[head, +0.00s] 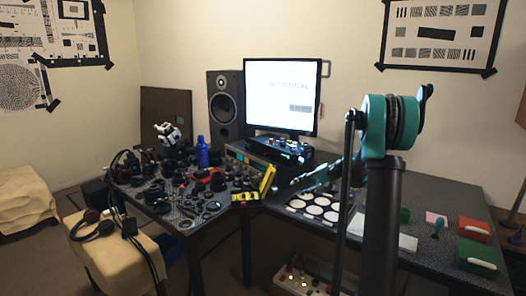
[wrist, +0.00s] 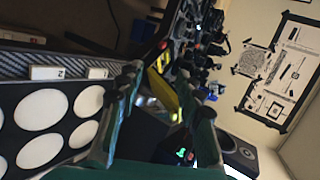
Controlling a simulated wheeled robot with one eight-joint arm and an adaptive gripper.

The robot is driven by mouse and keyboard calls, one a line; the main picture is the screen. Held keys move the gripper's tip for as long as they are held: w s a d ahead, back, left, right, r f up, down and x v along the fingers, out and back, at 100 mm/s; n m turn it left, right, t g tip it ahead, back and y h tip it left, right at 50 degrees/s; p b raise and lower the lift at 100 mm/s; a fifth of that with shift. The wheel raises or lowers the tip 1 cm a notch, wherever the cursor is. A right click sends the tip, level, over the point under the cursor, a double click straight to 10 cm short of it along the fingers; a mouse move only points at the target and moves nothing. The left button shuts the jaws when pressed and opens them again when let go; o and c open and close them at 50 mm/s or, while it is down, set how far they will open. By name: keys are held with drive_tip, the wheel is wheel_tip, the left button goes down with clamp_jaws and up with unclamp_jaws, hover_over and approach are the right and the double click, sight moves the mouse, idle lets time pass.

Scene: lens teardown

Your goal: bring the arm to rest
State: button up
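My gripper (wrist: 168,90) shows in the wrist view with its two teal, dark-tipped fingers spread apart and nothing between them. In the head view my gripper (head: 297,181) is held in the air in front of the monitor's base, partly hidden behind my own arm. The arm rises in the right half of the head view, bent at a teal joint. Beyond the fingers is a yellow object (wrist: 164,96), which stands at the table corner in the head view (head: 267,179). The black tray of white discs (head: 313,211) lies below and near my gripper, apart from it.
A monitor (head: 282,96) and a speaker (head: 226,106) stand behind. The left table (head: 168,207) is crowded with dark lens parts and a blue bottle (head: 202,153). Red (head: 474,229) and green (head: 478,257) boxes sit at right. A bin (head: 305,277) is below the table.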

drive_tip(key=s+a+f+n+h, duration=0.15)
drive_tip(key=s+h, duration=0.35)
drive_tip(key=s, duration=1.4)
drive_tip(key=s+d+f+h, duration=0.1)
drive_tip(key=s+f+h, duration=0.1)
drive_tip(key=s, duration=0.4)
drive_tip(key=s+d+f+n+h, duration=0.1)
drive_tip(key=s+d+f+h, duration=0.1)
drive_tip(key=s, duration=0.5)
drive_tip(key=s+d+f+n+h, duration=0.1)
drive_tip(key=s+f, duration=0.3)
drive_tip(key=s, duration=0.3)
drive_tip(key=shift+s+d+t+h, duration=0.2)
drive_tip(key=shift+d+t+h, duration=0.1)
drive_tip(key=shift+d+h, duration=0.1)
drive_tip(key=shift+n, duration=0.25)
